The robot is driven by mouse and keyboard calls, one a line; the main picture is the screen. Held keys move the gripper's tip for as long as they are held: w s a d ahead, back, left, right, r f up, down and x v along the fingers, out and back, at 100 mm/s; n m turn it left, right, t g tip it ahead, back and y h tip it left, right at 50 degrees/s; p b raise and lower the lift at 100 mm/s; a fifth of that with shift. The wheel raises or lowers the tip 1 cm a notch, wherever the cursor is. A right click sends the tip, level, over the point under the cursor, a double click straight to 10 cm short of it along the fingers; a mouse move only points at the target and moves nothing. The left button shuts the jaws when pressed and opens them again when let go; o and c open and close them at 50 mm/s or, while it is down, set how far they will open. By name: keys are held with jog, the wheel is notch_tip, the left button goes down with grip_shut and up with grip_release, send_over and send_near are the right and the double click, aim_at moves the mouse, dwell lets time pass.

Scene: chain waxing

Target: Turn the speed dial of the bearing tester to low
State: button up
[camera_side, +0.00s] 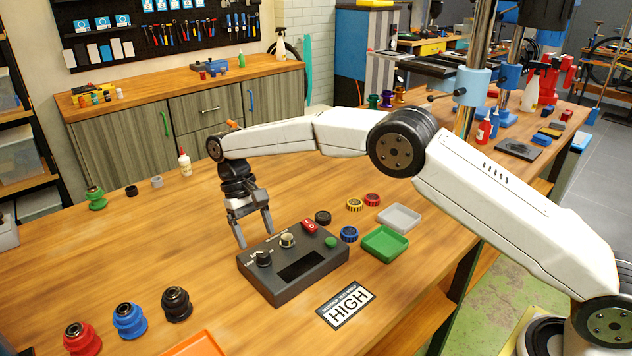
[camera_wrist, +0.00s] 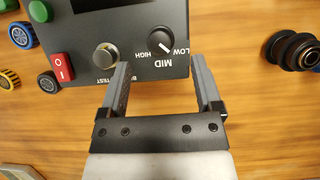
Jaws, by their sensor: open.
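The bearing tester (camera_side: 283,284) is a dark grey box on the wooden bench. Its black speed dial (camera_side: 264,258) is at the left end of the top. In the wrist view the dial (camera_wrist: 160,40) has a white pointer mark among the labels LOW, MID and HIGH; I cannot tell surely which one it marks. My gripper (camera_side: 256,238) is open and empty, pointing down behind the tester. In the wrist view my gripper's fingers (camera_wrist: 160,65) spread wide on either side of the dial, apart from it.
A HIGH card (camera_side: 347,304) lies in front of the tester. Small rings and a green tray (camera_side: 385,241) are to the right. Several coloured spools, including a blue one (camera_side: 130,321), stand front left.

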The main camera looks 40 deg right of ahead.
jog(key=shift+v, duration=1.65)
jog(key=shift+d, duration=0.1)
jog(key=s+d+t, duration=0.1)
jog(key=s+d, duration=0.2)
jog(key=s+d+t, duration=0.1)
jog(key=s+d, duration=0.2)
jog(key=d, duration=0.1)
jog(key=s+d+t, duration=0.2)
jog(key=s+d, duration=0.1)
jog(key=shift+s+d+f, duration=0.15)
jog(key=shift+s+d, duration=0.2)
jog(key=s+d+f+t, duration=0.1)
jog(key=s+d, duration=0.1)
jog(key=s, duration=0.6)
jog(key=s+d+f+t, duration=0.2)
jog(key=s+d, duration=0.1)
jog(key=s, duration=0.5)
jog(key=shift+s+d, duration=0.25)
jog(key=shift+d, duration=0.1)
jog(key=shift+f, duration=0.1)
